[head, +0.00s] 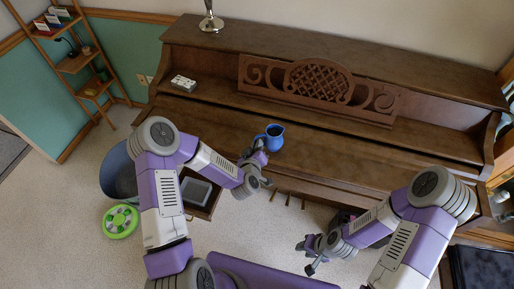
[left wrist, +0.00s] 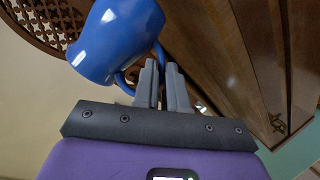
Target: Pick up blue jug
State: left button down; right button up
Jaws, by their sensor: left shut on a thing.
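The blue jug (head: 274,137) is at the piano's closed lid, near its front edge, in the head view. My left gripper (head: 257,158) is at the jug's left side. In the left wrist view the jug (left wrist: 117,38) fills the upper left, and the fingers of my left gripper (left wrist: 162,82) are close together at its handle. The gripper is shut on the handle. I cannot tell whether the jug touches the lid. My right gripper (head: 308,254) is in front of the piano, low and away from the jug; its fingers look spread and empty.
The brown upright piano (head: 330,130) spans the back, with a carved music stand (head: 318,80). A white box-like item (head: 183,83) lies at its left and a silver candlestick (head: 210,18) on top. A green round object (head: 120,221) lies on the floor. The lid around the jug is clear.

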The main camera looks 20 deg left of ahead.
pick_arm(q)
notch_tip(320, 180, up, 8)
jog(key=p, duration=0.1)
jog(key=shift+f+p, duration=0.2)
jog(key=shift+p, duration=0.15)
dwell(0.4)
